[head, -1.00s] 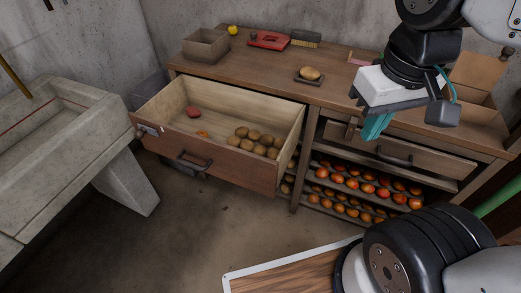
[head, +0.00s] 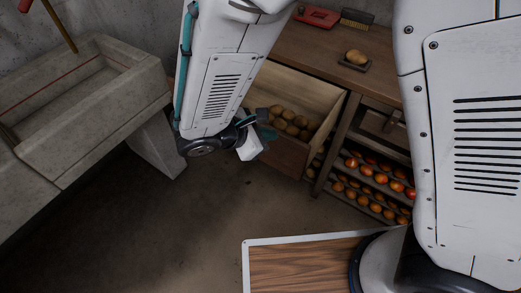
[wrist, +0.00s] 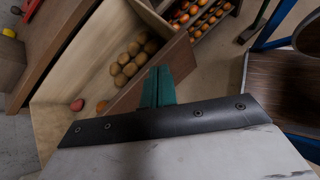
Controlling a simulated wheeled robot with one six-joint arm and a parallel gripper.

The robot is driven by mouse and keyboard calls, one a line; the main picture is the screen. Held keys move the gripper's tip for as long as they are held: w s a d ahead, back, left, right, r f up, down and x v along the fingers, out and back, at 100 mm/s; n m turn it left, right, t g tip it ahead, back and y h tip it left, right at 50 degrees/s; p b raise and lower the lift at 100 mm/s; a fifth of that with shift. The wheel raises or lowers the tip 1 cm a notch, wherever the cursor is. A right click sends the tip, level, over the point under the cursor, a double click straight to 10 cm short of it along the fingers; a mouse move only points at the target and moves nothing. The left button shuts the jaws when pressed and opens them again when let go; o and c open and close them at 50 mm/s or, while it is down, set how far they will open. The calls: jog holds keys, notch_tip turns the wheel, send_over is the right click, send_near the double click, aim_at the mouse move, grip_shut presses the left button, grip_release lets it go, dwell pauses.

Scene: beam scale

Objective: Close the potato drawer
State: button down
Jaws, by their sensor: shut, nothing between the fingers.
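The wooden potato drawer (head: 285,157) stands pulled out of the bench in the head view, its left part hidden behind my arm. Brown potatoes (head: 290,122) lie inside. In the head view my gripper (head: 266,134) is by the drawer front, partly hidden. I cannot tell whether it touches. The drawer handle is hidden.
The bench top (head: 310,53) holds a potato on a small dark tray (head: 354,65), a red object (head: 317,17) and a brush (head: 357,18). Shelves of red and orange produce (head: 375,180) are to the right. A concrete sink (head: 75,100) stands left. The floor before the drawer is clear.

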jog(key=s+a+f+n+t+y, duration=0.2)
jog(key=s+a+f+n+t, duration=0.2)
jog(key=a+f+n, duration=0.45)
jog(key=w+d+f+m, duration=0.1)
jog(key=w+d+f, duration=0.5)
jog(key=w, duration=0.4)
jog(key=shift+d+f, duration=0.35)
jog(key=shift+d, duration=0.3)
jog(key=shift+w, duration=0.2)
